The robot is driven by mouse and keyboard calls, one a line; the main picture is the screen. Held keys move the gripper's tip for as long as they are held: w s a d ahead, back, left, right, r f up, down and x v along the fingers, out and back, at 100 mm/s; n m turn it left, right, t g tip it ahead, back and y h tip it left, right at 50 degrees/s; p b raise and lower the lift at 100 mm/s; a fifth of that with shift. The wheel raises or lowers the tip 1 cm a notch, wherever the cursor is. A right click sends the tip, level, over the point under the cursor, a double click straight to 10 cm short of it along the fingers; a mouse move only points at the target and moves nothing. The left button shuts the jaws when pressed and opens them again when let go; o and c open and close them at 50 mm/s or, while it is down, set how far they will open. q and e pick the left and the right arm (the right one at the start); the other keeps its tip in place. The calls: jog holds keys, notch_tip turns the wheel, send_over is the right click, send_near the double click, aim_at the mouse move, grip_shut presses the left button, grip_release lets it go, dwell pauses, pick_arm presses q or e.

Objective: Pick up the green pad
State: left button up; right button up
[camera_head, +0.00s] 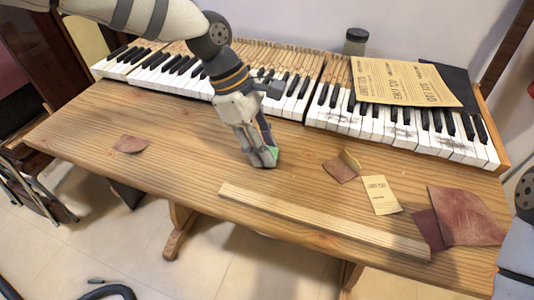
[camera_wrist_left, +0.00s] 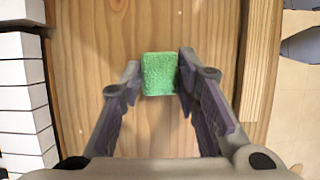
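The green pad (camera_wrist_left: 159,74) is a small, rough-faced block on the wooden table. In the left wrist view it sits between the fingertips of my left gripper (camera_wrist_left: 160,80), with one finger against each side and no clear gap. In the head view my left gripper (camera_head: 262,157) points down at the table's middle, and only a bit of the green pad (camera_head: 273,151) shows by the fingertips. I cannot tell whether the pad is lifted off the wood. My right gripper is not in view.
Piano keys (camera_head: 400,130) line the table's back edge, with a printed sheet (camera_head: 405,82) over some. A long wooden strip (camera_head: 320,220) lies along the front. A cream card (camera_head: 381,195) and reddish-brown pieces (camera_head: 466,215) lie to the right. The table left of my gripper is mostly clear.

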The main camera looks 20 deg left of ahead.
pick_arm(q)
jog(key=shift+c, duration=0.3)
jog(key=r, duration=0.3)
jog(key=r+p, duration=0.1)
jog(key=r, duration=0.1)
jog(key=shift+s+d, duration=0.15)
jog(key=shift+s, duration=0.25)
jog(key=s+d+r+p, duration=0.2)
jog(key=s+r, duration=0.6)
jog(key=s, duration=0.4)
jog(key=shift+s+d, duration=0.3)
jog(key=shift+d, duration=0.55)
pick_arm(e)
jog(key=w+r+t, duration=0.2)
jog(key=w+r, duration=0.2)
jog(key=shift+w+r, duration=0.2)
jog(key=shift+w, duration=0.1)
pick_arm(q)
jog(key=shift+o, duration=0.3)
